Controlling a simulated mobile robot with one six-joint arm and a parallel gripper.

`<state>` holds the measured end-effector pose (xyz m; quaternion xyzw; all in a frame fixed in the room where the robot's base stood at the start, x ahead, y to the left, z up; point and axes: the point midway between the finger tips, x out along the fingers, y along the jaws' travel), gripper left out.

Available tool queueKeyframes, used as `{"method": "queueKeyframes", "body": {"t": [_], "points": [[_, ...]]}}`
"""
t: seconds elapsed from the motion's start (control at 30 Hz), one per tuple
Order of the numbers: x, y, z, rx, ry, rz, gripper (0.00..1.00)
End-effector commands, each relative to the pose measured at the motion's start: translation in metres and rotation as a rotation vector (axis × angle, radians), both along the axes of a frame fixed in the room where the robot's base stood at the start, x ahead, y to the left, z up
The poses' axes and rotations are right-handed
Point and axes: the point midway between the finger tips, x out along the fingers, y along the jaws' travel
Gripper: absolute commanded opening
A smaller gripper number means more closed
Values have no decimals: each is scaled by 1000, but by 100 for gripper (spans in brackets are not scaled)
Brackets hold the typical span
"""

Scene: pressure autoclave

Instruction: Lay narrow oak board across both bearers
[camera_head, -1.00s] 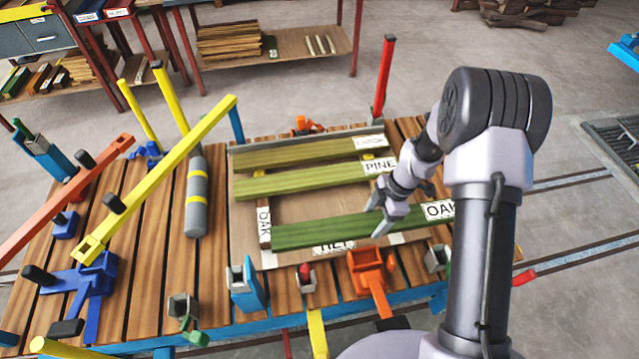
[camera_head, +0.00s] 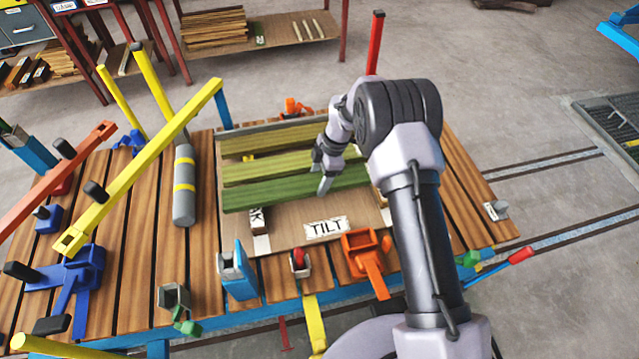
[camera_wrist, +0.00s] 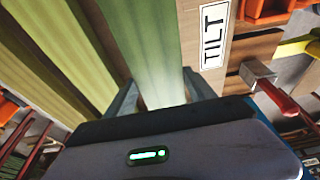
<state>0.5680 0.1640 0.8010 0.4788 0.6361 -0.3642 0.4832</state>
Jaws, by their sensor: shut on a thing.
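The narrow oak board (camera_head: 285,191), long and green, is the nearest of three boards in the head view. My gripper (camera_head: 325,177) is shut on it right of its middle. In the wrist view the board (camera_wrist: 155,55) runs between the two fingers. The left bearer (camera_head: 260,226) shows below the board, its letters partly covered. A pale end of the right bearer (camera_head: 385,208) shows beside my arm. The board's right end is hidden by my arm. I cannot tell whether the board touches the bearers.
Two more green boards, a middle one (camera_head: 270,166) and a far one (camera_head: 265,140), lie close behind. The brown panel has a TILT label (camera_head: 327,227). An orange clamp (camera_head: 365,255) and blue bracket (camera_head: 238,270) stand along the front. A grey cylinder (camera_head: 184,185) lies left.

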Motion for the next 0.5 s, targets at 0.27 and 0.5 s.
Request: {"method": "queueKeyframes", "body": {"t": [0.27, 0.5], "points": [[0, 0, -19, 1, -2, -1, 0], [0, 0, -23, 0, 0, 0, 73]]}}
